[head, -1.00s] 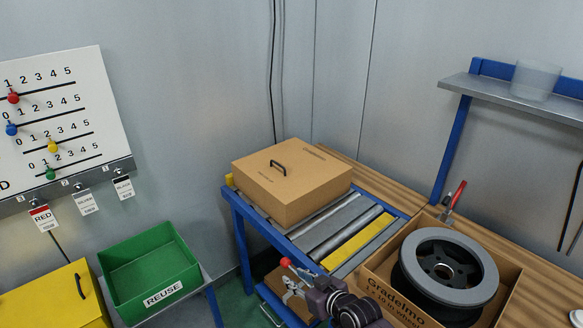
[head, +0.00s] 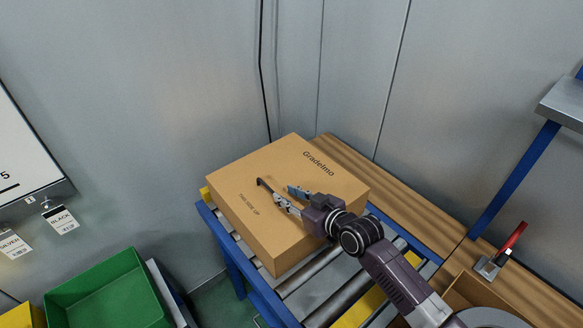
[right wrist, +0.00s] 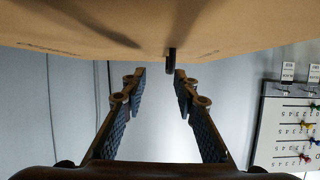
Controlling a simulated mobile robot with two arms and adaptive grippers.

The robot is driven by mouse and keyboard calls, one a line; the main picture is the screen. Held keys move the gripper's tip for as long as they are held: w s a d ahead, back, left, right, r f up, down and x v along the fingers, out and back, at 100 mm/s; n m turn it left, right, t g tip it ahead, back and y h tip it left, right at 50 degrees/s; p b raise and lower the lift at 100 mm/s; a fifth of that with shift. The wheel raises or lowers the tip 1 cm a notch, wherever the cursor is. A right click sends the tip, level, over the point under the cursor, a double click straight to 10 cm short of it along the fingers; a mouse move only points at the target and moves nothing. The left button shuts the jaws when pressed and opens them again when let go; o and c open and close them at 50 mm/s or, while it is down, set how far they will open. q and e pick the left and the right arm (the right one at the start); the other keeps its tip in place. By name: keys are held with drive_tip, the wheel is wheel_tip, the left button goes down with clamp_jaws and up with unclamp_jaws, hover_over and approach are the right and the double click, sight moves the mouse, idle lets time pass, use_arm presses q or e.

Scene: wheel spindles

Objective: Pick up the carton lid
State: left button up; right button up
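The carton lid (head: 235,175) is a brown cardboard top on a closed box, with "Gradelmo" printed on it. Its dark handle (head: 264,185) is partly hidden by my gripper. My right gripper (head: 282,193) is over the middle of the lid, its fingers pointing at the handle. In the right wrist view the lid (right wrist: 100,35) fills the top of the picture. The handle (right wrist: 172,60) shows near the tips of the two spread fingers (right wrist: 159,76), a little closer to the right one. The fingers are apart with nothing held. My left gripper is not in view.
The carton stands on a roller conveyor (head: 335,290) with a blue frame. A wooden bench (head: 400,200) runs behind it and to the right, with a red-handled clamp (head: 505,250). A green bin (head: 105,290) is at lower left. A grey wall stands behind.

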sight(269, 188)
drive_tip(key=shift+w+r, duration=0.1)
drive_tip(key=shift+w, duration=0.1)
drive_tip(key=shift+a+b, duration=0.4)
drive_tip(key=shift+a, duration=0.15)
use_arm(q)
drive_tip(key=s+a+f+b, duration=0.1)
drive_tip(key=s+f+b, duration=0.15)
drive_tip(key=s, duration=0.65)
use_arm(e)
drive_tip(key=shift+s+a+p, duration=0.15)
drive_tip(key=shift+a+p, duration=0.2)
drive_tip(key=shift+a, duration=0.35)
drive_tip(key=b+x, duration=0.2)
drive_tip(key=x, duration=0.1)
drive_tip(key=shift+d, duration=0.2)
drive_tip(key=b+x, duration=0.1)
drive_tip(key=x, duration=0.1)
drive_tip(key=shift+w+a+b, duration=0.15)
drive_tip(key=shift+w+b, duration=0.1)
drive_tip(key=shift+b, duration=0.05)
drive_tip(key=shift+r, duration=0.1)
drive_tip(key=shift+c, duration=2)
clamp_jaws()
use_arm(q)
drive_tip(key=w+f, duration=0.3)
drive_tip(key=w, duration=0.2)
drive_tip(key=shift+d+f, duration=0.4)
